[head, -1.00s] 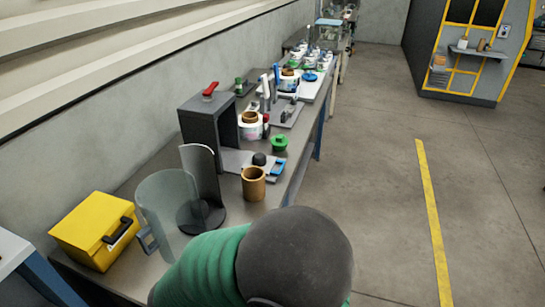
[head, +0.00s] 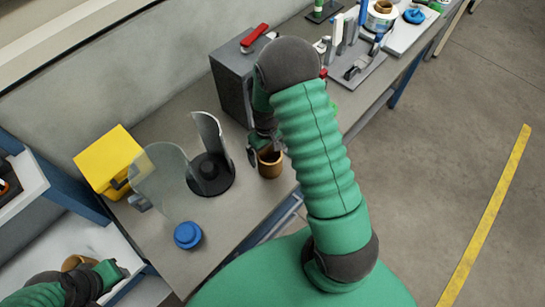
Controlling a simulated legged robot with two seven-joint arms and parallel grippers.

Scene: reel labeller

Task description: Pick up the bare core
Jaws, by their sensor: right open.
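The bare core (head: 270,170) is a short brown open tube, standing upright on the grey bench beside the round black base of a curved guard. My right gripper (head: 264,152) is open and points down at the core's top rim, with its dark fingers close around or over it. Whether they touch the core, or whether one is inside it, I cannot tell. My left arm (head: 65,287) shows at the lower left corner; its fingers cannot be made out.
The clear curved guard on its black base (head: 210,176) stands just left of the core. A blue round knob (head: 187,235), a yellow box (head: 108,160) and a grey block with a red handle (head: 232,88) are nearby. The bench front between the core and the blue knob is clear.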

